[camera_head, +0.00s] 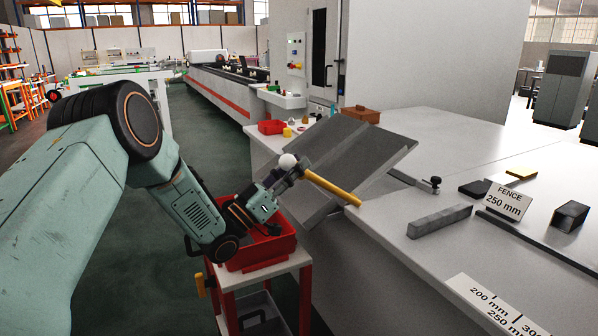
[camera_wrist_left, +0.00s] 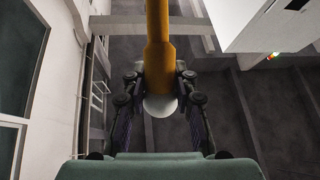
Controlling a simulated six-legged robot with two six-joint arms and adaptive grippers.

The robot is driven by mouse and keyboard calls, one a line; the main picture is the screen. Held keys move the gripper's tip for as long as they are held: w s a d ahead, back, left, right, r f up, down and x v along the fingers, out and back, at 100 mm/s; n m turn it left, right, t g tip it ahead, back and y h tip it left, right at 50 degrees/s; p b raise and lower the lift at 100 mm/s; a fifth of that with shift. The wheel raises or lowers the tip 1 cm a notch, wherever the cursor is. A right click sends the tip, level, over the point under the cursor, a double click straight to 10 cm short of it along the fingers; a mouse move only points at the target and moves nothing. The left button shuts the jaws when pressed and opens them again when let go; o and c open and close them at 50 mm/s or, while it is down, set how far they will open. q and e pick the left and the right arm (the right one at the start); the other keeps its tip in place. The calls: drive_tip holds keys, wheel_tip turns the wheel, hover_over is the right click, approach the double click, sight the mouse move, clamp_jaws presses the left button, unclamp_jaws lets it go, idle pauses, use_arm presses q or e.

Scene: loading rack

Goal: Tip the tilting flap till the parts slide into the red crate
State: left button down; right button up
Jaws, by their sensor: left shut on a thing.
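The grey tilting flap (camera_head: 365,160) stands tilted at the left edge of the grey bench, sloping down toward the red crate. A yellow handle (camera_head: 332,187) with a white ball end (camera_head: 287,161) sticks out from it to the left. My left gripper (camera_head: 284,174) is shut on the handle near the ball; the handle (camera_wrist_left: 158,45) and ball (camera_wrist_left: 160,105) also show between its fingers in the left wrist view. The red crate (camera_head: 280,247) sits below on a small red and white cart. My left arm hides much of its inside. I see no parts on the flap. My right gripper is not in view.
On the bench (camera_head: 410,262) lie a grey bar (camera_head: 440,220), a fence sign (camera_head: 507,202), dark blocks and a scale strip. A small red bin (camera_head: 271,127) and a brown box (camera_head: 361,114) stand behind the flap. Green floor lies open at the left.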

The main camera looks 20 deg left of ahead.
use_arm(q)
drive_tip(key=shift+s+f, duration=0.1)
drive_tip(key=shift+f, duration=0.1)
idle(0.3)
drive_tip(key=c, duration=1)
unclamp_jaws()
drive_tip(key=shift+r, duration=0.1)
drive_tip(key=shift+a, duration=0.1)
drive_tip(key=v, duration=1.2)
